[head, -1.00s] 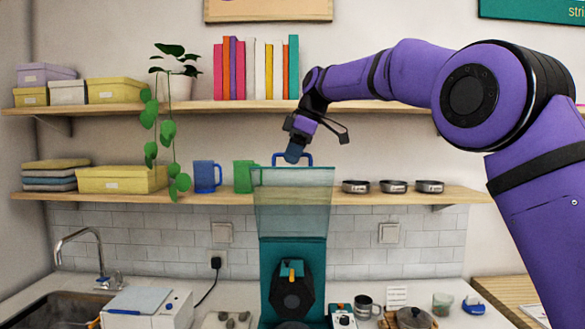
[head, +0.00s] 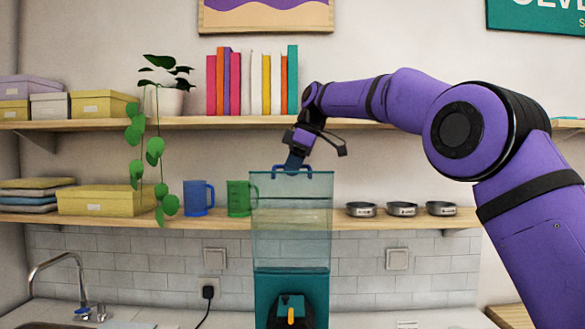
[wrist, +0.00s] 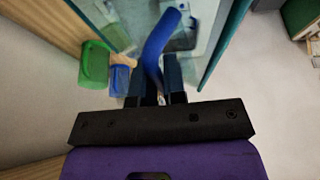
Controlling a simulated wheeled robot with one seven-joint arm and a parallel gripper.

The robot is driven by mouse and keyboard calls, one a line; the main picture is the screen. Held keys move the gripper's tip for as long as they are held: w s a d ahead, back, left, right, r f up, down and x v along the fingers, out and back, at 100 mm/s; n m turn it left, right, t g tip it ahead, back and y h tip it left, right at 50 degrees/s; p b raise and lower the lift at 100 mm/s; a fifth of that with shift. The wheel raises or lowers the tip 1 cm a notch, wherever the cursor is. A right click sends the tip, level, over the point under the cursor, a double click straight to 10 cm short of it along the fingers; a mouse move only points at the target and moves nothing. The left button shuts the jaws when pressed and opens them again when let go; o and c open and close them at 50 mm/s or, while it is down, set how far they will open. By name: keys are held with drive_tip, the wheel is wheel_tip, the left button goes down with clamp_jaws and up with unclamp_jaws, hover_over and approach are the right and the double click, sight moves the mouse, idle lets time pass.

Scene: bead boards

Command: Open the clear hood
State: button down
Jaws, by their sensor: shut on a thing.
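The clear hood (head: 291,225) is a see-through panel standing upright above the teal machine (head: 291,300), in the middle of the head view. It also shows in the wrist view (wrist: 205,48). My gripper (head: 292,168) is at that handle, pointing down. In the wrist view, the blue handle (wrist: 158,42) passes between the fingers, and my gripper (wrist: 160,85) is shut on it. The lower part of the machine is cut off by the bottom of the head view.
A blue mug (head: 196,198) and a green mug (head: 238,198) stand on the lower shelf (head: 370,222), left of and behind the hood. Several metal tins (head: 401,209) sit to its right. A trailing plant (head: 154,150) hangs further left.

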drive_tip(key=c, duration=1.5)
unclamp_jaws()
drive_tip(key=v, duration=0.9)
drive_tip(key=shift+r, duration=0.25)
drive_tip(key=shift+d+r, duration=0.3)
drive_tip(key=shift+r, duration=0.25)
